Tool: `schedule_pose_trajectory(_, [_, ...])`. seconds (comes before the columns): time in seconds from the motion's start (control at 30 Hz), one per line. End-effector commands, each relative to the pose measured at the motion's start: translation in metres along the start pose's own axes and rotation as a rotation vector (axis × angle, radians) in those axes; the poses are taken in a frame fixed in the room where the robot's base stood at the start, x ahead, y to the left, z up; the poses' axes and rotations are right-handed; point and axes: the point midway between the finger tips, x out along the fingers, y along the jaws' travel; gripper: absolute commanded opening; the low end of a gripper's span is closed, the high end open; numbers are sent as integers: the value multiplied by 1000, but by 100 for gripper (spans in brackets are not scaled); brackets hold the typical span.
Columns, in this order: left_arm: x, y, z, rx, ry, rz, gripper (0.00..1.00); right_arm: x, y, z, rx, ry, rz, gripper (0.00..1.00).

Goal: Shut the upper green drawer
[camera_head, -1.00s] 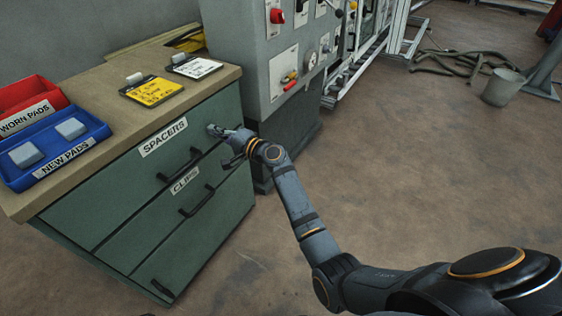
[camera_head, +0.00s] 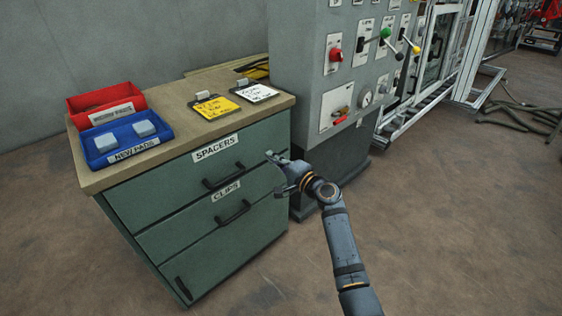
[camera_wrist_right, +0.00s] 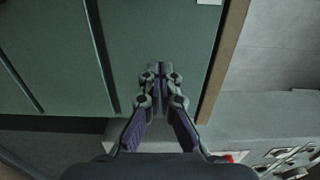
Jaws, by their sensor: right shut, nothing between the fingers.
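The upper green drawer (camera_head: 160,188), labelled SPACERS, has a dark bar handle (camera_head: 223,178). Its front looks flush with the cabinet, with no gap visible along its top edge. My right gripper (camera_head: 275,158) is shut and empty, with its tips at the right end of this drawer front. In the right wrist view, the closed fingertips (camera_wrist_right: 160,69) are against or very close to a green front (camera_wrist_right: 165,30); I cannot tell whether they touch. My left gripper is not in view.
Below is the CLIPS drawer (camera_head: 190,224) with a bar handle. The worktop (camera_head: 176,142) bears a red tray (camera_head: 82,104), a blue tray (camera_head: 101,160) and yellow and white cards. A grey control cabinet (camera_head: 300,75) stands close to the right. Open floor (camera_head: 440,240) lies in front.

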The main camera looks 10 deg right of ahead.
Motion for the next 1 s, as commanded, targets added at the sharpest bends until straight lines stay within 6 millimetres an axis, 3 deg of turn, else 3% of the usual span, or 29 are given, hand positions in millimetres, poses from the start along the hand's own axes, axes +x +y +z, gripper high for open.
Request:
schedule_pose_trajectory(0.2, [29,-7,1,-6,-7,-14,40,-48,1,0,-1,-1,6,0])
schedule_pose_trajectory(0.4, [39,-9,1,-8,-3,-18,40,-80,1,0,-1,-1,6,0])
schedule_pose_trajectory(0.8, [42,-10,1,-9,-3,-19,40,-89,2,1,-1,-3,7,0])
schedule_pose_trajectory(0.9, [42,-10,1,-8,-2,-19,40,-96,22,9,-48,-18,64,0])
schedule_pose_trajectory(0.97, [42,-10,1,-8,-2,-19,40,-108,50,19,-120,-44,148,0])
schedule_pose_trajectory(1.0, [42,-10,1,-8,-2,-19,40,-120,75,28,-184,-70,225,0])
